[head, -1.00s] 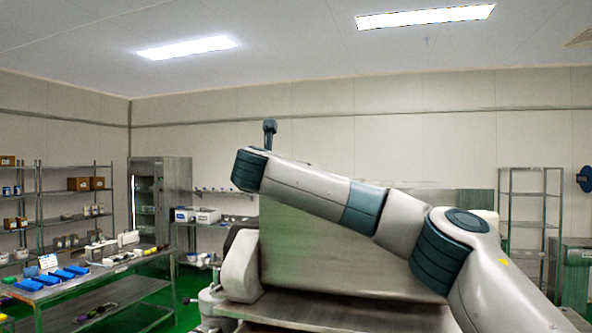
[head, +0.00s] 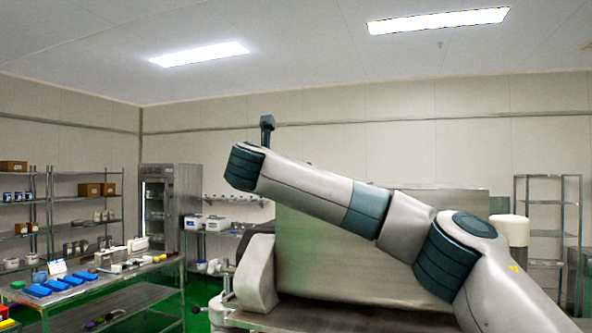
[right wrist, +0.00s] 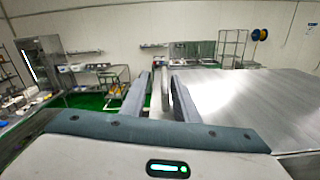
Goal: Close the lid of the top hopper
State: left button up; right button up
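The top hopper's lid appears to be the large flat metal panel (head: 335,265) in the middle of the head view, raised and leaning back behind my right arm. My arm crosses in front of it and hides much of its upper part. In the right wrist view a broad shiny metal sheet (right wrist: 250,95), seemingly the same lid, lies just right of my right gripper (right wrist: 157,88). The two gripper fingers look parted with nothing clearly between them. I cannot tell whether the right finger touches the sheet. My left gripper is not in view.
The machine's pale rounded side housing (head: 256,272) stands left of the panel. A white cylinder (head: 509,231) stands behind my arm at the right. A worktable (head: 100,278) with blue items and wall shelves are at the left. Open space lies above the panel.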

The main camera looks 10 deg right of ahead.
jog(key=shift+s+d, duration=0.1)
jog(key=shift+d, duration=0.05)
jog(key=shift+s+f+b, duration=0.1)
jog(key=shift+s+b, duration=0.05)
jog(key=shift+b, duration=0.2)
jog(key=b+v, duration=0.3)
jog(key=v, duration=0.3)
jog(key=shift+a+b, duration=0.25)
jog(key=shift+b, duration=0.15)
jog(key=shift+s+a, duration=0.35)
jog(key=shift+a, duration=0.05)
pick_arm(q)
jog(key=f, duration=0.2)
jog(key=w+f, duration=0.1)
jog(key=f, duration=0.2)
pick_arm(e)
jog(key=shift+d, duration=0.15)
